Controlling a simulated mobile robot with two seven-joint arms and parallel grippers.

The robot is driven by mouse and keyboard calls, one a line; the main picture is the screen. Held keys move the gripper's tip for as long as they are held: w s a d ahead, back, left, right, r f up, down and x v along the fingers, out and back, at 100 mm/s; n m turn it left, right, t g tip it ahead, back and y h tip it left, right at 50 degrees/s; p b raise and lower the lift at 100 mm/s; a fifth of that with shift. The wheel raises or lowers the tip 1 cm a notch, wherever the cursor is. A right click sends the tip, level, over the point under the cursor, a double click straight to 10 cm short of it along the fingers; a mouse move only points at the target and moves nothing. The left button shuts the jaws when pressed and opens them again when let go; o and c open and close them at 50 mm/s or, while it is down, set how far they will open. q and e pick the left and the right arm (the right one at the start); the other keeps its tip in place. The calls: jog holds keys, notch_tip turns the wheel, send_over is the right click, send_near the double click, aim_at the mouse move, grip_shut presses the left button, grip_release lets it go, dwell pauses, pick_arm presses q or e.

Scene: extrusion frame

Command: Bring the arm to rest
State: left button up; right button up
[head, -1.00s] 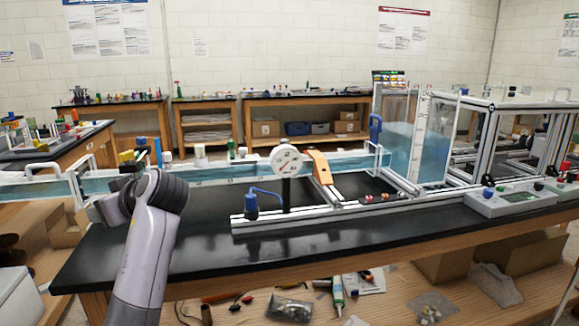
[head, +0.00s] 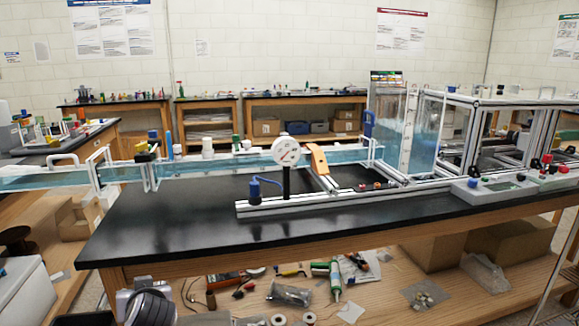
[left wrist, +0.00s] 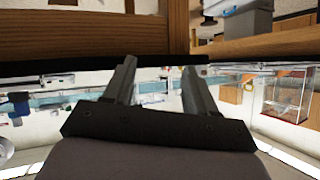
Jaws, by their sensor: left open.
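My left arm shows only at the bottom left of the head view, low in front of the bench's front edge; its gripper is not seen there. In the left wrist view my left gripper (left wrist: 160,85) is open, its two dark fingers apart with nothing between them. My right gripper is in neither view.
A long clear water channel (head: 220,168) runs behind the frame. A control box (head: 490,190) sits at the right. The wooden lower shelf (head: 380,295) holds tools, bags and boxes. The bench top's left front is bare. A pale bin (head: 25,295) stands at the lower left.

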pick_arm(q)
jog(key=s+d+f+m+h, duration=0.3)
jog(key=s+f, duration=0.3)
jog(key=f, duration=0.2)
jog(key=s+d+f+m+h, duration=0.2)
jog(key=s+d+f, duration=0.1)
jog(key=s+f, duration=0.35)
jog(key=s+d+f+m+h, duration=0.1)
jog(key=s+d+f+h, duration=0.1)
jog(key=s, duration=0.6)
jog(key=s+d+f+m+h, duration=0.1)
jog(key=s+d+f+h, duration=0.1)
jog(key=s, duration=0.5)
jog(key=shift+s+d+f+t+h, duration=0.3)
jog(key=shift+s+d+f+t, duration=0.15)
jog(key=shift+f, duration=0.1)
